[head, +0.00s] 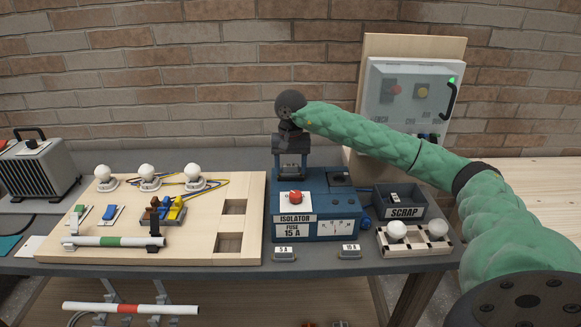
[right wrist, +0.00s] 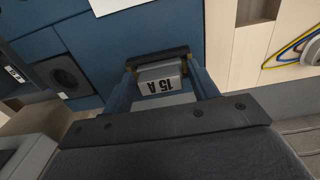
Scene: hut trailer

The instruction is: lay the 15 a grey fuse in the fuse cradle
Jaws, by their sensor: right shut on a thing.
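The grey fuse marked 15 A (right wrist: 158,85) is between the fingers of my right gripper (right wrist: 158,78), label towards the wrist camera. In the head view my right gripper (head: 291,172) points down over the blue isolator box (head: 318,229), at its back left. The isolator's plate reads FUSE 15 A. A dark bar with brass-coloured ends (right wrist: 157,59) shows at the fuse's far edge and looks like part of the fuse cradle. The gripper hides most of the cradle in the head view. I cannot tell whether the fuse touches it. My left gripper is out of view.
Two small labelled grey pieces, one marked 5 A (head: 285,254) and another (head: 349,253), lie at the bench front. A SCRAP bin (head: 424,207) and a lamp holder block (head: 413,240) stand right of the isolator. A wooden board (head: 190,250) with bulbs and wires lies left.

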